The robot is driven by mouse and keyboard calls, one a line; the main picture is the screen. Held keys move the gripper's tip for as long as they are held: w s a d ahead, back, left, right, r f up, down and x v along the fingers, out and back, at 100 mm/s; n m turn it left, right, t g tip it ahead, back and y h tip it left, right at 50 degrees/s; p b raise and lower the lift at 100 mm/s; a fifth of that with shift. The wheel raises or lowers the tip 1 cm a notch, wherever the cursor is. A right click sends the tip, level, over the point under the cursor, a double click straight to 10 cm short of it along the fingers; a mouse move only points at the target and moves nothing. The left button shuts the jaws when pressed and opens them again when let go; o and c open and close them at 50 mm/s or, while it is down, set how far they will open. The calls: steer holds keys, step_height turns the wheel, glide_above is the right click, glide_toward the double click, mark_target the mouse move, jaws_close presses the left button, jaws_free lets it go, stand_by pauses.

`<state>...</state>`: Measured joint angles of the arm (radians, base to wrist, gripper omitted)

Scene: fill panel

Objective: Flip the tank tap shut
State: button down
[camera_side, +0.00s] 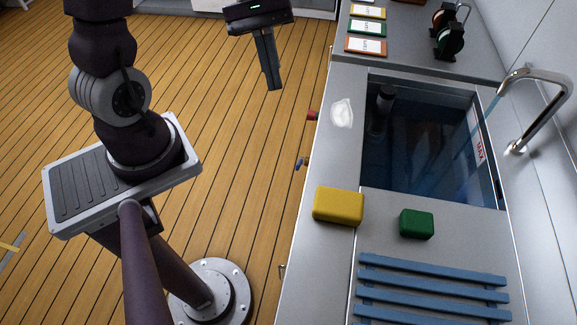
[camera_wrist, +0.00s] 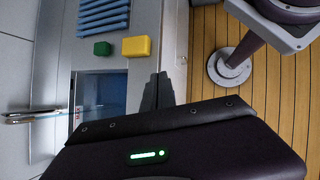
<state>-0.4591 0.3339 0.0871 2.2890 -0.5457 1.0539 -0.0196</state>
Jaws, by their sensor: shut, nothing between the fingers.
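The tank (camera_side: 415,150) is a sunken basin in the steel counter, with dark water and a red MAX label on its right wall. A chrome spout (camera_side: 535,95) arches over its right edge, and a bluish stream (camera_side: 487,125) falls from it. A small red handle (camera_side: 312,115) and a small blue handle (camera_side: 301,163) stick out from the counter's front edge; which is the tap handle I cannot tell. My gripper (camera_side: 274,84) is shut and empty, left of and apart from both handles. In the wrist view, its fingers (camera_wrist: 157,90) appear against the counter edge, hiding part of it.
A yellow block (camera_side: 338,205), a green block (camera_side: 416,223), blue slats (camera_side: 430,285) and a white lump (camera_side: 342,113) lie on the counter. The wooden floor (camera_side: 235,150) left of the counter is clear.

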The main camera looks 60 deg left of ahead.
steer(key=w+a+f+n+t+h, duration=0.1)
steer(key=a+f+n+t+h, duration=0.15)
steer(key=f+n, duration=0.4)
steer(key=w+a+f+n+t+h, duration=0.1)
steer(key=a+f+n+h, duration=0.25)
steer(key=f, duration=0.55)
steer(key=n+t, duration=0.3)
steer(key=n, duration=0.3)
glide_toward(300, 164)
steer(key=s+a+r, duration=0.1)
steer(key=s, duration=0.1)
steer(key=s+d+f+n+t, duration=0.1)
steer(key=s+f+n+t, duration=0.2)
steer(key=f, duration=0.4)
steer(key=s+n, duration=0.1)
steer(key=n, duration=0.1)
steer(key=shift+d+f+n, duration=0.25)
steer(key=shift+f+n, duration=0.05)
steer(key=w+d, duration=0.6)
steer(key=w, duration=0.1)
steer(key=shift+d+r, duration=0.2)
steer(key=shift+r, duration=0.15)
